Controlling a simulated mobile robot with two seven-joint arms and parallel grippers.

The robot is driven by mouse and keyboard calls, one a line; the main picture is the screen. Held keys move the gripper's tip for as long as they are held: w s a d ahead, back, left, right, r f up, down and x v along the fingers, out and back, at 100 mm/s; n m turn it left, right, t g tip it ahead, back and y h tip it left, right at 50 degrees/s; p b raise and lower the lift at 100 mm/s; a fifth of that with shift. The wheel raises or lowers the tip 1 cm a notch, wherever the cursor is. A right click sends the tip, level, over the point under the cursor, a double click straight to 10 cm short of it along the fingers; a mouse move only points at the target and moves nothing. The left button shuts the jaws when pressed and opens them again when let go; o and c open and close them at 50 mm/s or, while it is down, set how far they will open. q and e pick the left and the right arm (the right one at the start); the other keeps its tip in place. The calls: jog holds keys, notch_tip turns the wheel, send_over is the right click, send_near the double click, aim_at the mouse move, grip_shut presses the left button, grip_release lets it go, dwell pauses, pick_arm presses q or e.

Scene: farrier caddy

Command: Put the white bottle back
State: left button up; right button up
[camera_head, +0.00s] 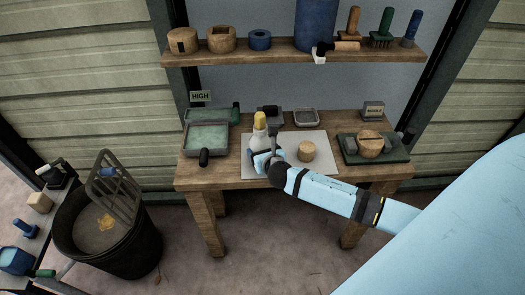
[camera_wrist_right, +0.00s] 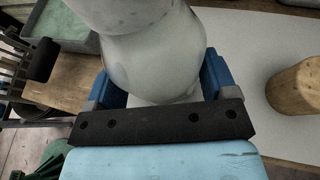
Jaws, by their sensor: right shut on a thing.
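The white bottle (camera_head: 260,131) has a yellow top and stands upright over the left part of a pale mat (camera_head: 319,142) on the wooden table. My right gripper (camera_head: 263,158) is shut on the bottle low on its body. In the right wrist view the bottle (camera_wrist_right: 155,60) fills the middle between the blue fingers of my right gripper (camera_wrist_right: 155,92). Whether its base touches the mat is hidden. My left gripper is not in view.
A wooden block (camera_head: 306,151) stands on the mat right of the bottle. A shelf (camera_head: 300,52) with tools hangs above. A black bin (camera_head: 145,255) stands left.

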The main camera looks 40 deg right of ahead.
jog(key=shift+f+b, duration=0.3)
jog(key=shift+f, duration=0.15)
dwell(0.4)
jog(key=o, duration=1.5)
jog(key=shift+c, duration=0.2)
jog(key=shift+o, duration=0.3)
jog(key=v, duration=1.4)
